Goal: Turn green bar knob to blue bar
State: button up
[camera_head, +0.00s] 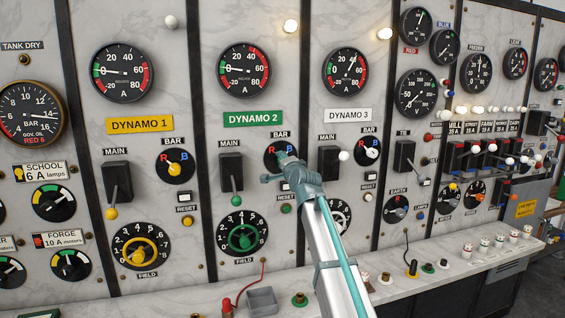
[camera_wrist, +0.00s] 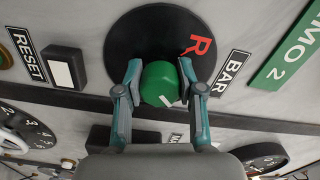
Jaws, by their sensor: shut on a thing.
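The green bar knob (camera_wrist: 158,84) sits on a black round dial (camera_wrist: 128,38) under the DYNAMO 2 plate (camera_head: 252,118). My gripper (camera_wrist: 160,70) has one finger on each side of the knob and is shut on it. A white mark shows on the knob's lower right edge in the wrist view. The red R (camera_wrist: 200,44) is clear at the dial's upper right there; the blue B is not visible in that view. In the head view my gripper (camera_head: 284,163) covers most of the dial (camera_head: 270,152), hiding the knob's pointing direction.
The RESET button (camera_wrist: 63,72) lies beside the dial. The DYNAMO 2 main lever (camera_head: 236,176) is left of my gripper, and the DYNAMO 3 main lever (camera_head: 329,161) is close on its right. A marble ledge (camera_head: 400,290) with small knobs runs below.

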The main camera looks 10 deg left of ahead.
jog(key=o, duration=1.1)
jog(key=shift+o, duration=0.2)
jog(key=shift+s, duration=0.1)
jog(key=v, duration=1.2)
